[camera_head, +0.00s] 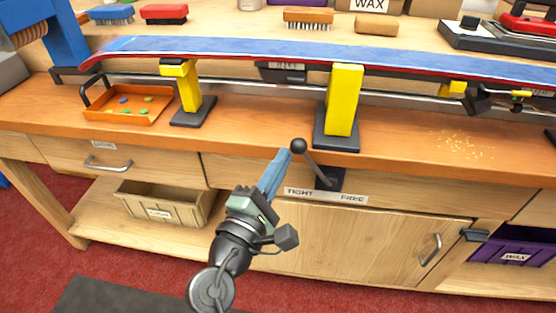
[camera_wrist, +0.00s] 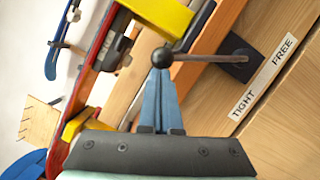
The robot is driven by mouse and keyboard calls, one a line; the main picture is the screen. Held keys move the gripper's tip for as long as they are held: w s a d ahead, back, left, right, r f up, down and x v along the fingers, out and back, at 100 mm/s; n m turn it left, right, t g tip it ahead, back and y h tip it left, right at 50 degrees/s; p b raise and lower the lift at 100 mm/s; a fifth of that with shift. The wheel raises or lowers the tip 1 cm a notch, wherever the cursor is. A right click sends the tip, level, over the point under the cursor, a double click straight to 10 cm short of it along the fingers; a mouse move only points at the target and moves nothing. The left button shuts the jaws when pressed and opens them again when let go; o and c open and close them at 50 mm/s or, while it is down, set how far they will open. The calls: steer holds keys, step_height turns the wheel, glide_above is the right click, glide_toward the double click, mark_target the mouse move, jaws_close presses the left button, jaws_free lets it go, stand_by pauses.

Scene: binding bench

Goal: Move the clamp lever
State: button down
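The clamp lever has a black ball knob (camera_head: 298,146) on a thin rod that runs down to a dark pivot block on the bench front. It leans up and left, toward the TIGHT side of the TIGHT/FREE label (camera_head: 326,196). My gripper (camera_head: 288,153) has its blue fingers close together, just left of the knob. In the wrist view the fingertips (camera_wrist: 162,75) meet the lower edge of the knob (camera_wrist: 162,55); whether they touch it I cannot tell. The knob does not appear between the fingers. The rod runs right from the knob to the pivot block (camera_wrist: 240,62).
A blue ski or board (camera_head: 230,50) with a red edge lies along yellow-topped supports (camera_head: 343,100) above the bench. An orange tray (camera_head: 125,115) sits on the left. The cabinet front with a handle (camera_head: 430,249) is below the lever. Air left of the lever is clear.

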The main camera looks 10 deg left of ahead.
steer(key=shift+d+r+m+p, duration=0.6)
steer(key=shift+d+r+p, duration=0.1)
steer(key=shift+p, duration=0.15)
steer(key=d+r+m+g+y+p, duration=0.1)
steer(key=d+m+g+p, duration=0.2)
steer(key=d+m+p, duration=0.7)
steer(key=shift+d+p, duration=2.05)
steer(key=shift+d, duration=0.15)
